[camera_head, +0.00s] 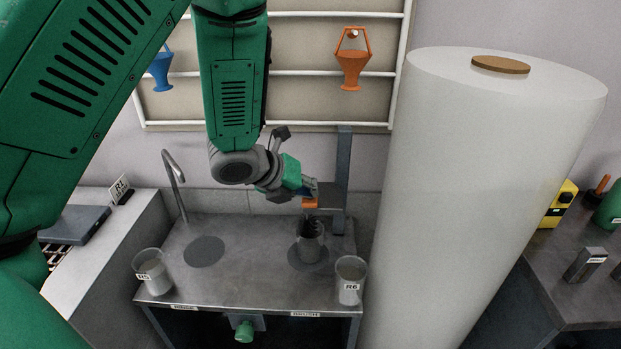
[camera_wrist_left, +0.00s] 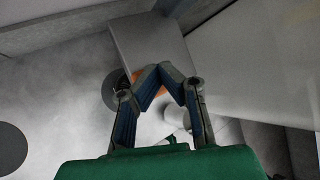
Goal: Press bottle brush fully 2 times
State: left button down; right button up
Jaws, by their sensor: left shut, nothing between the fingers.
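The bottle brush stand has a dark grey post (camera_head: 343,170) with a bracket at the back right of the metal sink table. An orange cap (camera_head: 310,203) shows at the bracket, with dark bristles (camera_head: 311,222) below it, partly inside a clear beaker (camera_head: 311,245). My left gripper (camera_head: 308,191) is shut and empty, just above the orange cap; I cannot tell whether it touches. In the left wrist view the closed fingers (camera_wrist_left: 172,72) lie over the orange cap (camera_wrist_left: 138,76), which they partly hide, beside the grey bracket (camera_wrist_left: 150,38). My right gripper is not in view.
A labelled beaker (camera_head: 152,272) stands at the table's left front and another, marked R6 (camera_head: 350,280), at its right front. A curved tap (camera_head: 174,180) rises at the back left. A large white cylinder (camera_head: 480,200) blocks the right side. Orange (camera_head: 352,68) and blue (camera_head: 161,70) funnels hang behind.

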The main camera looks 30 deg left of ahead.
pick_arm(q)
jog(key=shift+f+b, duration=0.4)
jog(key=shift+f, duration=0.15)
jog(key=shift+r, duration=0.15)
dwell(0.5)
jog(key=shift+r+p, duration=3.2)
jog(key=shift+r, duration=0.65)
notch_tip(320, 180, up, 5)
jog(key=p, duration=0.4)
jog(key=shift+f, duration=0.1)
